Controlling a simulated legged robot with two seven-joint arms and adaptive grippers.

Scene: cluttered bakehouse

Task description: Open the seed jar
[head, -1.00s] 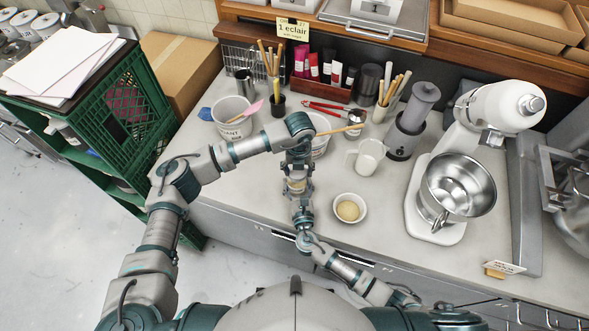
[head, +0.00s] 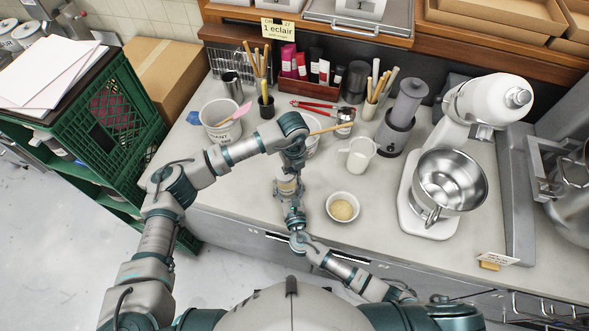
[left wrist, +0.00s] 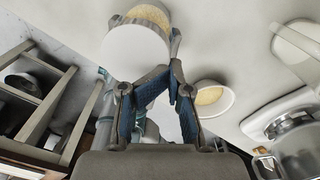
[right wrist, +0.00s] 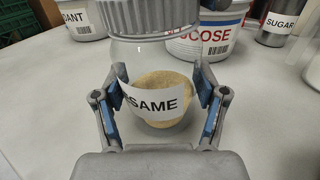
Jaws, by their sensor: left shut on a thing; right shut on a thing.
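The seed jar (right wrist: 158,100) is clear glass with pale seeds and a white label reading "SAME". In the head view the jar (head: 288,189) is small and partly hidden by my grippers. My right gripper (right wrist: 160,76) is shut around the jar body from the front. The grey ribbed lid (right wrist: 150,18) is at the jar's top. Seeds show past the disc. I cannot tell whether the lid is clear of the rim.
A small bowl of pale grains (head: 342,207) stands just right of the jar. A stand mixer (head: 430,205) is on the right. The counter's front left is clear.

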